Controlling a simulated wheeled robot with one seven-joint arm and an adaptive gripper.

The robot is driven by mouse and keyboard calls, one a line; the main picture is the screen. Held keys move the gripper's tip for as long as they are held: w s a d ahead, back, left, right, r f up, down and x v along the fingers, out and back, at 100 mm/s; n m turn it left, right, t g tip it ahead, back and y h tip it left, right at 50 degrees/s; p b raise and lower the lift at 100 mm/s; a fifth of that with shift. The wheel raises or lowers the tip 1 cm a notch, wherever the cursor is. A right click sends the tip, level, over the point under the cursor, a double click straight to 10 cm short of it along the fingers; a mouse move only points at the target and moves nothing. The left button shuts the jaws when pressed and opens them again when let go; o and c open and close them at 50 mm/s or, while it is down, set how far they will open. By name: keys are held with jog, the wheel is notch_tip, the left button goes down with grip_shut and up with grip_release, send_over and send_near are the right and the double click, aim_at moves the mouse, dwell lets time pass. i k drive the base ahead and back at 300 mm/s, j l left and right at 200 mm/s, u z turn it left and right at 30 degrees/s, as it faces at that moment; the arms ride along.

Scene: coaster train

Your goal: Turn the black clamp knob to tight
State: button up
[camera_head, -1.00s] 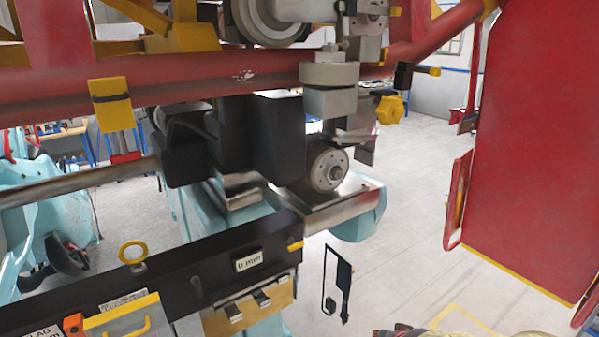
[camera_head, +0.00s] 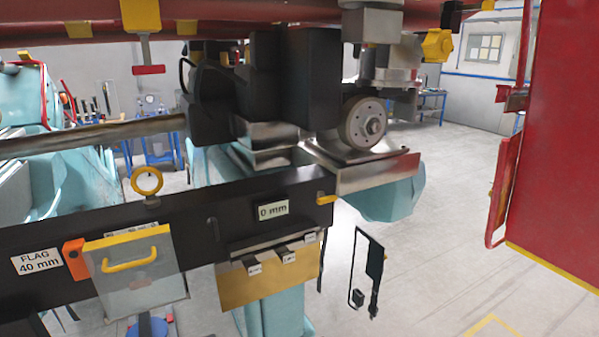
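I cannot make out for certain a black clamp knob. A small dark upright handle (camera_head: 212,230) shows on the face of the black beam (camera_head: 100,219), but I cannot tell whether it is the clamp knob. The beam carries a "0 mm" label (camera_head: 273,209) near its right end and a "FLAG 40 mm" label (camera_head: 37,260) at the left. A yellow ring (camera_head: 147,180) stands on its top edge. My gripper is not in view.
A clear box with a yellow handle (camera_head: 130,258) hangs on the beam's front, beside a brass-coloured plate (camera_head: 267,280). A grey wheel (camera_head: 363,124) sits behind the beam's right end. A red panel (camera_head: 559,130) stands at right. Open floor (camera_head: 440,230) lies between.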

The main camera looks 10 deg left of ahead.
aim_at(212, 222)
jog(key=u, duration=1.4)
